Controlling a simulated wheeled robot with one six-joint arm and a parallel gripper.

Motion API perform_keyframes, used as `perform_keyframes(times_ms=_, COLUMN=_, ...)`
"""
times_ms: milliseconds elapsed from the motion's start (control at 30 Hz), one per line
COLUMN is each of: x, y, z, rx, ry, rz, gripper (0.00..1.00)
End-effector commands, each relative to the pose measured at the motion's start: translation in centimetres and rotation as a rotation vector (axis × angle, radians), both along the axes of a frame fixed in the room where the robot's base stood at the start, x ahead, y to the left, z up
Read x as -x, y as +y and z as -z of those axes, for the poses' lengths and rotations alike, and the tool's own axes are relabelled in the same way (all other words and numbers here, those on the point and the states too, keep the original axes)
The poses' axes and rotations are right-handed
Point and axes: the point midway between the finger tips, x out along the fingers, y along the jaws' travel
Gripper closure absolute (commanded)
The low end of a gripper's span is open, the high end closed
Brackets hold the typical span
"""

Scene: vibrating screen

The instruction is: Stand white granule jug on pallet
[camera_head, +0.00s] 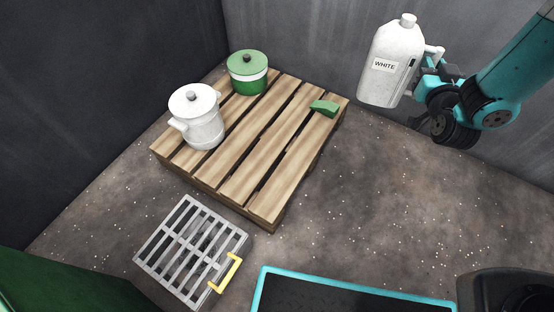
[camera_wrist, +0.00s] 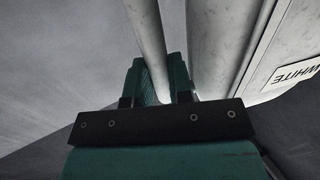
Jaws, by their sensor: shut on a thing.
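The white granule jug (camera_head: 393,66) has a "WHITE" label and a capped top. It is held in the air at the upper right of the head view, to the right of the pallet and tilted a little. My gripper (camera_head: 434,64) is shut on the jug's handle, at its right side. In the wrist view the handle (camera_wrist: 147,35) passes between the fingers, and the jug's body (camera_wrist: 225,45) with its label fills the right. The wooden pallet (camera_head: 265,148) lies on the floor in the middle of the head view.
On the pallet are a white lidded pot (camera_head: 198,120) at left, a green lidded pot (camera_head: 247,74) at the back and a small green object (camera_head: 324,107) near the right corner. The pallet's middle and front slats are clear. A metal grate (camera_head: 190,250) and a teal-rimmed tray (camera_head: 350,285) lie in front.

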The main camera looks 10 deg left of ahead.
Motion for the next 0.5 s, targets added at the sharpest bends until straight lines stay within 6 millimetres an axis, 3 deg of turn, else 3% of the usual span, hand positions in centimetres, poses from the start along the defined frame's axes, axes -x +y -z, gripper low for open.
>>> perform_keyframes(times_ms=33, x=-0.2, y=2.7, z=1.3, rx=-0.006, ry=0.001, rz=-0.042, gripper=1.00)
perform_keyframes(times_ms=167, x=0.1, y=9.7, z=3.8, rx=-0.006, ry=0.007, rz=-0.153, gripper=1.00)
perform_keyframes(times_ms=300, x=1.6, y=17.7, z=6.3, rx=-0.005, ry=0.009, rz=-0.288, gripper=1.00)
perform_keyframes(times_ms=500, x=5.0, y=26.5, z=8.6, rx=-0.006, ry=0.003, rz=-0.453, gripper=1.00)
